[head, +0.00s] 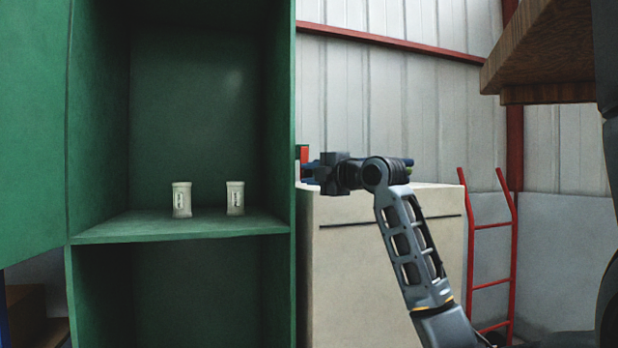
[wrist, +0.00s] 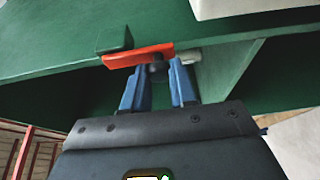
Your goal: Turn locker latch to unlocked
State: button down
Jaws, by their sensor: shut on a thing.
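The green locker (head: 180,228) stands open in the head view, with a shelf inside. The locker latch (wrist: 137,55) is an orange-red bar with a dark pivot knob, on a green locker face in the wrist view. A small dark green block sits beside the bar's left end. A red bit by the locker's right edge (head: 303,153) in the head view appears to be the latch, mostly hidden. My gripper (wrist: 158,82) has its blue fingers on either side of the knob, shut on the latch. In the head view my gripper (head: 309,172) reaches the locker's right edge.
Two pale canisters (head: 181,199) (head: 235,198) stand on the locker shelf. A beige cabinet (head: 385,270) stands right of the locker, below my arm. A red ladder-like rail (head: 490,265) stands farther right. A wooden shelf (head: 545,55) overhangs at the upper right.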

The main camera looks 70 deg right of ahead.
dwell(0.4)
jog(key=c, duration=0.9)
grip_release()
jog(key=shift+s, duration=0.15)
jog(key=v, duration=0.7)
jog(key=shift+s+a, duration=0.15)
jog(key=shift+s, duration=0.1)
